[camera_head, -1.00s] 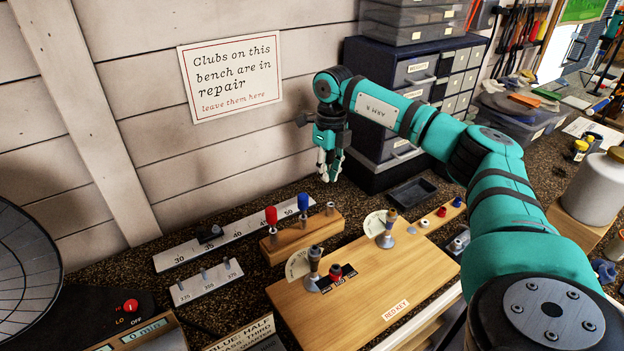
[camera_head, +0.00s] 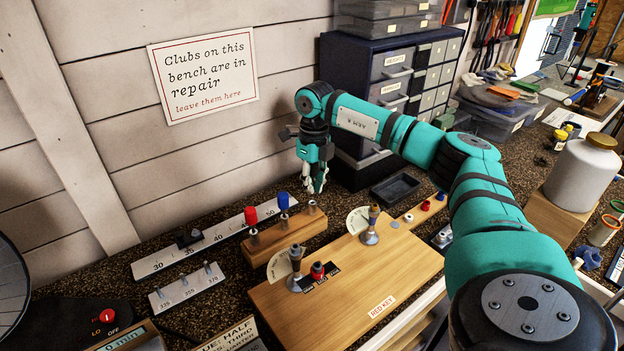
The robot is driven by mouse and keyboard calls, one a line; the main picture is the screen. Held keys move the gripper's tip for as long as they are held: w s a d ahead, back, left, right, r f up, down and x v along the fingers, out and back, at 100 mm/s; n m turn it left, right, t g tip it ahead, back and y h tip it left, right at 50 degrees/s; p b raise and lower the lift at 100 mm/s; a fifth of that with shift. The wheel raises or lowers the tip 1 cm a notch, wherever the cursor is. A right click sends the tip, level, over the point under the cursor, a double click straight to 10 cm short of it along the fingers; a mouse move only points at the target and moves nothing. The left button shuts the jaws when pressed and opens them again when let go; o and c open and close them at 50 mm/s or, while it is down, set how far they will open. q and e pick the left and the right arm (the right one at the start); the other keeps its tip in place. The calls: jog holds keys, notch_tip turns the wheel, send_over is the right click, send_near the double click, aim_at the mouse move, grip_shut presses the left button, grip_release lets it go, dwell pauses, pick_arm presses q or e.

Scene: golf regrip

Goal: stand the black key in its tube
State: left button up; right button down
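The wooden block (camera_head: 283,246) on the bench holds a red-topped key (camera_head: 251,216) and a blue-topped key (camera_head: 284,201) upright. A short grey tube (camera_head: 312,207) stands at its right end, with no black handle seen above it. My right gripper (camera_head: 315,187) points down, its fingertips just above and behind that tube in the picture. Its fingers are small and close together, and I cannot tell whether they hold anything. I cannot make out the black key; it may be hidden at the fingers. My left gripper is out of view.
A wooden board (camera_head: 345,285) with two upright fittings and a red knob (camera_head: 317,270) lies in front. A numbered white rail (camera_head: 215,236) and a small peg strip (camera_head: 187,288) lie left. A black tray (camera_head: 396,188) and a drawer cabinet (camera_head: 350,75) stand behind right.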

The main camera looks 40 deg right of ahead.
aim_at(312, 204)
jog(key=shift+f, duration=0.65)
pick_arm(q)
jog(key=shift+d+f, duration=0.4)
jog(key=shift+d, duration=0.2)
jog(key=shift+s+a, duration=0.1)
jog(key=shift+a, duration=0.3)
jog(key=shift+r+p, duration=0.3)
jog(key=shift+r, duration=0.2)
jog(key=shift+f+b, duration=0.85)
pick_arm(e)
jog(key=c, duration=2.1)
grip_release()
jog(key=shift+f, duration=1.4)
jog(key=o, duration=0.7)
jog(key=shift+a, duration=0.1)
jog(key=shift+r, duration=0.1)
